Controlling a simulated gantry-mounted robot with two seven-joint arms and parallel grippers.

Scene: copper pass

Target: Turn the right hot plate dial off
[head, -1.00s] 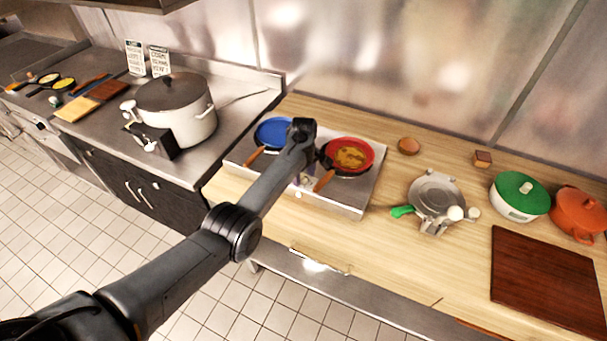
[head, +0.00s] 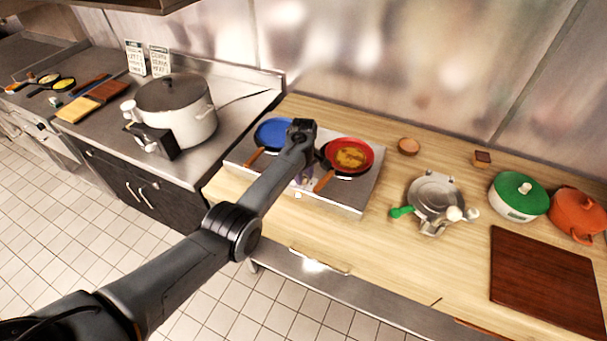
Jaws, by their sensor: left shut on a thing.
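The hot plate (head: 345,200) is a silver two-burner unit on the wooden counter. A blue pan (head: 272,131) sits on its left burner and a red pan (head: 350,154) with food on its right burner. My left arm reaches over the hot plate's front from the lower left. My left gripper (head: 302,181) is at the front edge, mostly hidden behind its own arm, and is shut on the right dial there. The dial itself is hidden, so its setting cannot be read. A small white spot shows on the front just below the gripper. My right gripper is not in view.
Orange-brown pan handles (head: 324,181) stick out close to the gripper. A metal press with a green handle (head: 434,200), a green-lidded pot (head: 519,196), an orange pot (head: 578,213) and a dark board (head: 548,278) stand to the right. A big pot (head: 180,125) is on the left.

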